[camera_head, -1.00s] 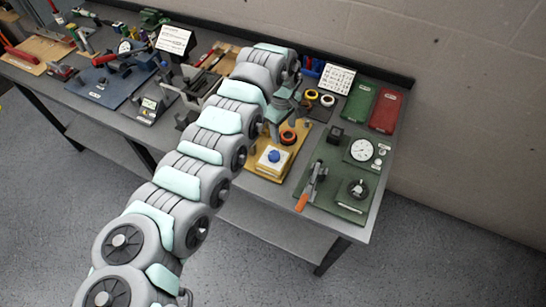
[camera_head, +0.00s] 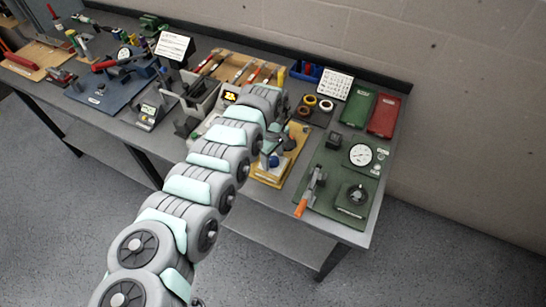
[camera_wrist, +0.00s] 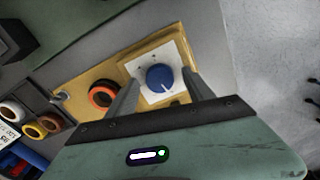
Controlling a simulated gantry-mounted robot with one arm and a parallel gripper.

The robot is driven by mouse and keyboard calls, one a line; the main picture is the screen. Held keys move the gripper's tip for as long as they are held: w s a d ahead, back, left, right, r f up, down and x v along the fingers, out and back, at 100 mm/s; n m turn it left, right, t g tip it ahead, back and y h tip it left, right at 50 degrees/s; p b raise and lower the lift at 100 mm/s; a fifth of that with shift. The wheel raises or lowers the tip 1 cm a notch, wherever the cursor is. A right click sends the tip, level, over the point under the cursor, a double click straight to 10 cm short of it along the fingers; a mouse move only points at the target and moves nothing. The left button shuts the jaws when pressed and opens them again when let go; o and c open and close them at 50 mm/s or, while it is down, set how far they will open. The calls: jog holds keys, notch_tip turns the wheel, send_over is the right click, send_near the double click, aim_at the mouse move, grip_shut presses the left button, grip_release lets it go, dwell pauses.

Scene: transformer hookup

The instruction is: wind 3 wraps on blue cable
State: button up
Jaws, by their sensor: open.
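My gripper (camera_wrist: 160,78) is open and empty, its two grey fingers spread over a yellow board (camera_wrist: 72,92) in the wrist view. Between and beyond the fingertips is a blue round knob (camera_wrist: 159,77) on a white square block. An orange-red ring (camera_wrist: 101,96) lies on the board, just left of the left finger. In the head view the knob (camera_head: 273,161) shows beside my gripper (camera_head: 274,146), and my wrist hides part of the board. I cannot make out a blue cable in either view.
Several tape rolls (camera_head: 310,100) stand behind the board. Green and red trays (camera_head: 384,115) stand at the back right.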

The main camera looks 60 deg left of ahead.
jog(key=shift+c, duration=0.5)
grip_shut()
jog(key=shift+r+p, duration=0.1)
jog(key=shift+p, duration=0.25)
